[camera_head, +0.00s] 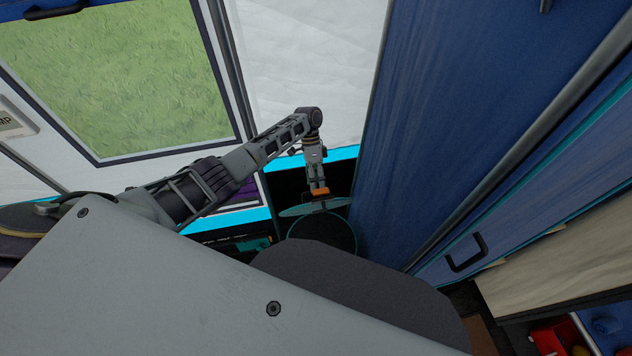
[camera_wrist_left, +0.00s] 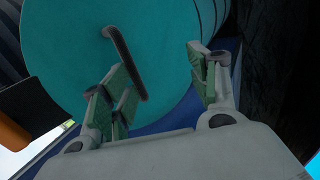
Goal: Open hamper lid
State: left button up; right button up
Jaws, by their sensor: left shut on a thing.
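The hamper (camera_head: 356,238) is a dark round bin with a thin teal rim, low in the corner beside the blue cabinet. Its teal lid (camera_head: 302,210) shows as a narrow ellipse above the far part of the rim, tilted up from it, with dark space below. In the left wrist view the lid (camera_wrist_left: 65,60) is a large teal disc with a dark bar handle (camera_wrist_left: 122,52). My left gripper (camera_head: 319,190) reaches down to the lid and is shut on it. In the wrist view its green-padded fingers (camera_wrist_left: 160,72) stand apart; the exact contact is hard to see. My right gripper is out of view.
A tall blue cabinet (camera_head: 450,110) stands close on the right of the hamper. The white tent wall (camera_head: 300,60) is behind, with a window (camera_head: 110,70) at the left. A drawer front with a black handle (camera_head: 467,253) is at the right.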

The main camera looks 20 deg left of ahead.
pick_arm(q)
jog(key=shift+w+a+r, duration=0.15)
jog(key=shift+a, duration=0.1)
jog(key=shift+c, duration=1)
jog(key=v, duration=0.7)
jog(key=shift+d, duration=0.2)
jog(key=shift+d, duration=0.1)
